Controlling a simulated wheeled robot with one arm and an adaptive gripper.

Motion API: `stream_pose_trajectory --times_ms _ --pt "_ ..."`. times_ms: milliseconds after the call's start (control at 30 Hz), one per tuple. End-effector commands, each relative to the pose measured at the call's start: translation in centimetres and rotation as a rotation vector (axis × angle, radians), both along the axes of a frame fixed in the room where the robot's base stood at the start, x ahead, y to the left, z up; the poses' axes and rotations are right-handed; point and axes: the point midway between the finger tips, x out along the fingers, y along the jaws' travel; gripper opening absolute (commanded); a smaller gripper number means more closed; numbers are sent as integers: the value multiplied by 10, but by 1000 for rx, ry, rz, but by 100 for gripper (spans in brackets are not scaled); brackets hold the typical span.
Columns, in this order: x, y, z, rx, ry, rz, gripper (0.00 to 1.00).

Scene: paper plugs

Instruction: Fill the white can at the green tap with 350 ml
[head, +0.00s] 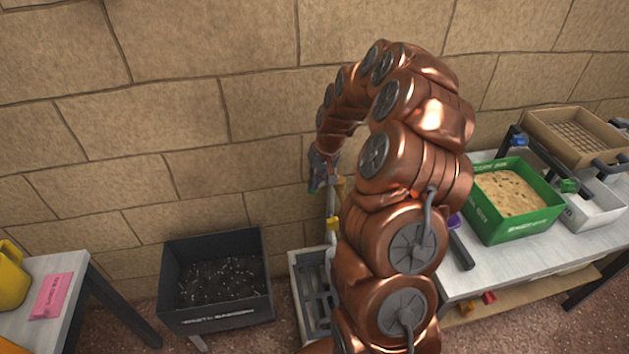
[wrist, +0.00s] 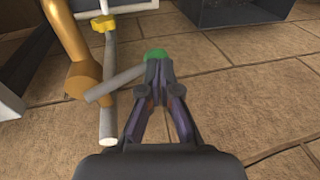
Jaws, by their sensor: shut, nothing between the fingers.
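The green tap's knob (wrist: 157,54) sits at the end of a grey lever that joins a brass pipe (wrist: 70,45) in the wrist view. My gripper (wrist: 159,66) is shut and empty, its fingertips right at the green knob; whether they touch it I cannot tell. In the head view my gripper (head: 319,178) is by the wall, partly hidden by my arm, with a bit of green at its tip. I cannot make out the white can in either view; my arm hides part of the sink area.
A yellow knob (wrist: 104,23) is near the green one. Below stands a pale sink with a grate (head: 310,290). A dark bin (head: 215,315) is left of it. A yellow can (head: 10,278) and pink card (head: 50,296) are at far left. A green box (head: 497,226) is on the right bench.

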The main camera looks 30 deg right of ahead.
Motion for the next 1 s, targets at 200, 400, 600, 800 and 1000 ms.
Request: stream_pose_trajectory --times_ms 200,400,600,800,1000 --pt "-1 2 -2 3 5 1 0" --pt "-1 2 -2 3 5 1 0" --pt "-1 2 -2 3 5 1 0" --pt "-1 2 -2 3 5 1 0" --pt "-2 1 10 2 3 2 0"
